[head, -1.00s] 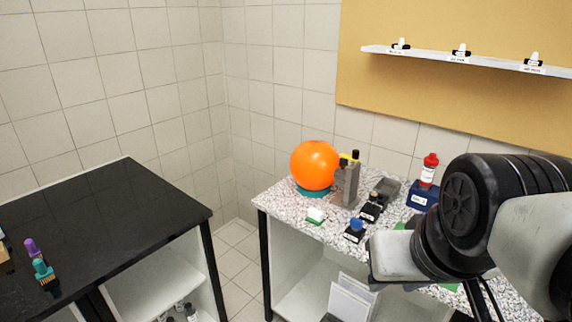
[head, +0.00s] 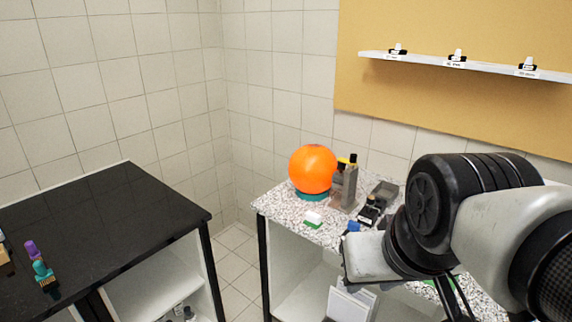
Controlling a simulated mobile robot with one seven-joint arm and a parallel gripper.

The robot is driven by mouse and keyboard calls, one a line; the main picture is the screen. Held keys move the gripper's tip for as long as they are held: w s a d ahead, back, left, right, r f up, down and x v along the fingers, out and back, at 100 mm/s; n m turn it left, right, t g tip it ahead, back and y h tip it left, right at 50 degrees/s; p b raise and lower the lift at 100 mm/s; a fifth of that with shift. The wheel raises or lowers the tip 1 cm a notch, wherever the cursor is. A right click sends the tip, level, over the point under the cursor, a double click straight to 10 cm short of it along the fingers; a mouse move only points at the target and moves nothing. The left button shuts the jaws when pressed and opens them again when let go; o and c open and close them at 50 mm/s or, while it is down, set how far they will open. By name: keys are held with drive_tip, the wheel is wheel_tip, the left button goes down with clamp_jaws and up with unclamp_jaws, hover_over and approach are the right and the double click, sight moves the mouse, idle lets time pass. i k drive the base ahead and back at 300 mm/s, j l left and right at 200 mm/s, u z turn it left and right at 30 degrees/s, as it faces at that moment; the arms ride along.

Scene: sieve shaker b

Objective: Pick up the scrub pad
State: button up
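A small white-and-green block that looks like the scrub pad (head: 313,219) lies on the speckled counter (head: 284,207), near its front left edge. It is in full view, with nothing on it. My arm reaches in from the right in the head view, and its pale end section is to the right of the pad and apart from it. I cannot make out my gripper's fingers, and nothing held shows.
An orange ball (head: 313,168) on a teal ring stands behind the pad. A grey block (head: 350,188) and a dark bottle (head: 369,211) stand to its right. My arm hides the counter's right part. A black-topped bench (head: 110,215) is at left, across a floor gap.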

sight(313, 220)
drive_tip(key=i+j+z, duration=0.15)
drive_tip(key=z, duration=0.9)
drive_tip(key=i+j+z, duration=0.15)
drive_tip(key=j+z, duration=0.2)
drive_tip(key=j, duration=0.2)
drive_tip(key=j+z, duration=0.35)
drive_tip(key=j, duration=0.15)
drive_tip(key=i+j+z, duration=0.1)
drive_tip(key=j, duration=1.45)
drive_tip(key=i+z, duration=0.05)
